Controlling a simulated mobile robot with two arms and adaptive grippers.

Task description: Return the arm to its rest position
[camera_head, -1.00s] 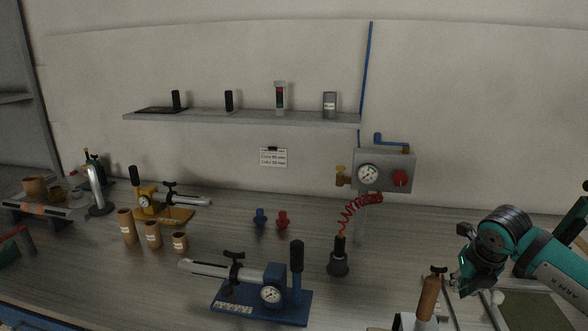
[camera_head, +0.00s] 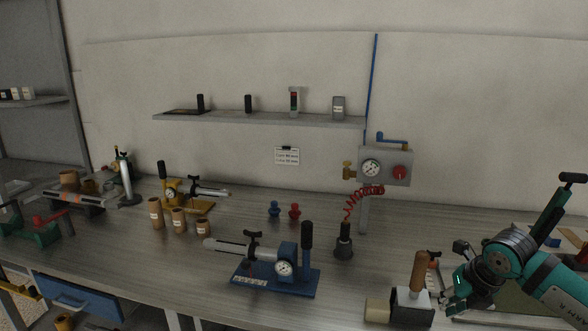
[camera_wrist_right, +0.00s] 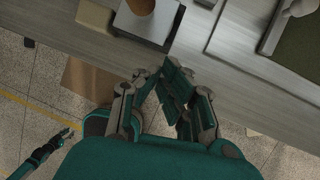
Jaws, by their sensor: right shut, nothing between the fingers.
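My right arm, teal and dark grey, comes in from the right in the head view. Its gripper (camera_head: 452,294) is beside a wooden-handled tool (camera_head: 419,272) in a block, low at the right. In the right wrist view the gripper's fingertips (camera_wrist_right: 163,78) meet with nothing between them, above the bench's front edge. A small teal arm end with dark jaws (camera_wrist_right: 62,136), likely my left gripper, shows at the lower left of that view. It is too small to read its jaws. The head view does not show my left arm.
The bench (camera_head: 150,245) holds a blue press (camera_head: 272,280), a yellow press (camera_head: 190,204), brown cylinders (camera_head: 177,222) and a black tool (camera_head: 344,243). Tiled floor (camera_wrist_right: 60,78) lies in front of the bench.

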